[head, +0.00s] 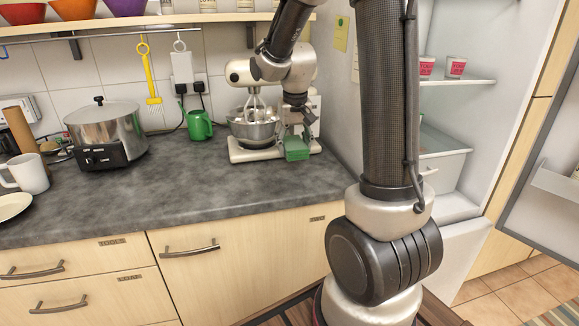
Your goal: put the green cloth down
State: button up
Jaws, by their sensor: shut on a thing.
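The green cloth (296,148) is a small folded block at the right end of the dark countertop, in front of the stand mixer. My gripper (296,132) is directly above it, pointing down and shut on the cloth. The cloth overlaps the mixer's base in the picture. I cannot tell whether its underside touches the mixer base, touches the counter or hangs just above. The fingertips are small and partly hidden by the cloth.
The stand mixer (240,73) with its steel bowl (254,129) stands close behind and left. The counter's front middle (170,190) is clear. An open fridge (455,130) stands right.

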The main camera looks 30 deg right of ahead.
aim_at(294, 145)
notch_tip(294, 145, down, 7)
jog(key=shift+f, duration=0.15)
dwell(0.4)
jog(key=o, duration=1.3)
jog(key=shift+f, duration=0.1)
jog(key=shift+o, duration=0.2)
jog(key=r, duration=0.4)
jog(key=s+r, duration=0.1)
jog(key=r, duration=0.3)
jog(key=s+a+r, duration=0.1)
jog(key=r, duration=0.3)
jog(key=shift+s, duration=0.1)
jog(key=s+a+r+n+t, duration=0.1)
jog(key=s+a+r, duration=0.1)
jog(key=s, duration=0.8)
jog(key=s+a+r+n+t+y, duration=0.1)
jog(key=s+r, duration=0.3)
jog(key=s, duration=0.7)
jog(key=shift+a+n, duration=0.5)
jog(key=shift+n, duration=0.1)
jog(key=shift+s, duration=0.1)
